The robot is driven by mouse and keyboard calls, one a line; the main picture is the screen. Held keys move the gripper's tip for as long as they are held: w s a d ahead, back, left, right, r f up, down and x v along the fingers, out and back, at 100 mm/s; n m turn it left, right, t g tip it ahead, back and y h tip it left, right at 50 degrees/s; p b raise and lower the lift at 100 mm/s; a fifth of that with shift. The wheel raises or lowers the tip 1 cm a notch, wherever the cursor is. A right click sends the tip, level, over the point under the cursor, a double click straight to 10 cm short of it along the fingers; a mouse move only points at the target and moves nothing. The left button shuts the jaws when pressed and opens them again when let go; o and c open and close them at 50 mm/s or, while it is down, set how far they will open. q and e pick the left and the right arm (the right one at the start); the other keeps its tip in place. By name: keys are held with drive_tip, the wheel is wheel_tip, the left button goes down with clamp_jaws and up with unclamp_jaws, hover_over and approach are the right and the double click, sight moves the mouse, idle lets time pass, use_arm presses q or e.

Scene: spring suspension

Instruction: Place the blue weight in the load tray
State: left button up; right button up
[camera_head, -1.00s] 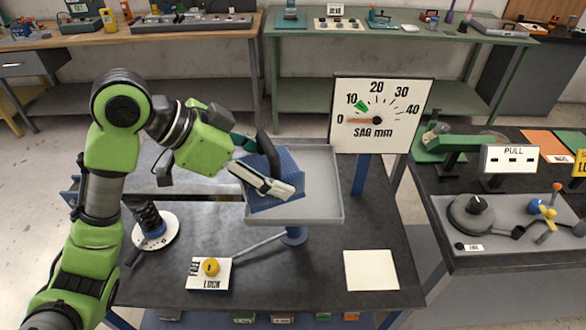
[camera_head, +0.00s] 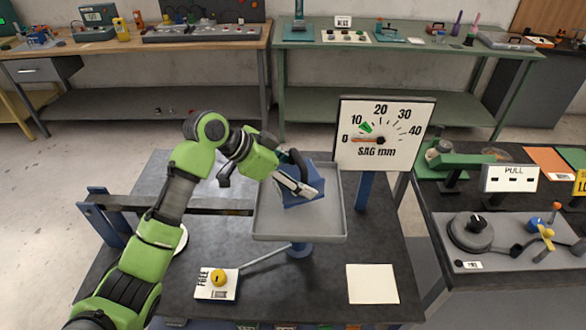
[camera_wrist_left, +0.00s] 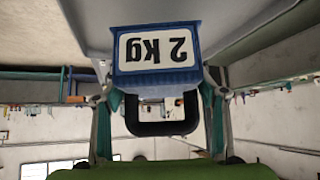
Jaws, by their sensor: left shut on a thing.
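The blue weight (camera_head: 308,192) has a black handle, and its label reads 2 kg in the left wrist view (camera_wrist_left: 157,48), where it appears upside down. My left gripper (camera_head: 303,188) is shut on the blue weight, with a finger on each side of it in the wrist view. The load tray (camera_head: 298,237) is a shallow grey pan on a blue post. The weight is over the back half of the tray in the head view. I cannot tell whether its underside touches the tray floor. My right gripper is not in view.
A sag gauge (camera_head: 383,135) stands behind the tray to the right, its orange pointer near 0. A lock block with a yellow knob (camera_head: 218,278) and a blank white card (camera_head: 372,284) lie in front. A pull-test bench (camera_head: 500,235) is at right.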

use_arm(q)
drive_tip(key=shift+w+d+f, duration=0.2)
drive_tip(key=shift+w+d, duration=0.1)
drive_tip(key=shift+w, duration=0.35)
drive_tip(key=shift+w+f+p, duration=0.15)
drive_tip(key=shift+f+p, duration=0.95)
drive_tip(key=shift+f, duration=0.75)
drive_tip(key=o, duration=1.8)
drive_tip(key=shift+f, duration=0.45)
drive_tip(key=shift+c, duration=0.2)
drive_tip(key=o, duration=0.3)
drive_tip(key=shift+s+a+r, duration=0.1)
drive_tip(key=shift+s+r, duration=0.05)
drive_tip(key=shift+s, duration=0.15)
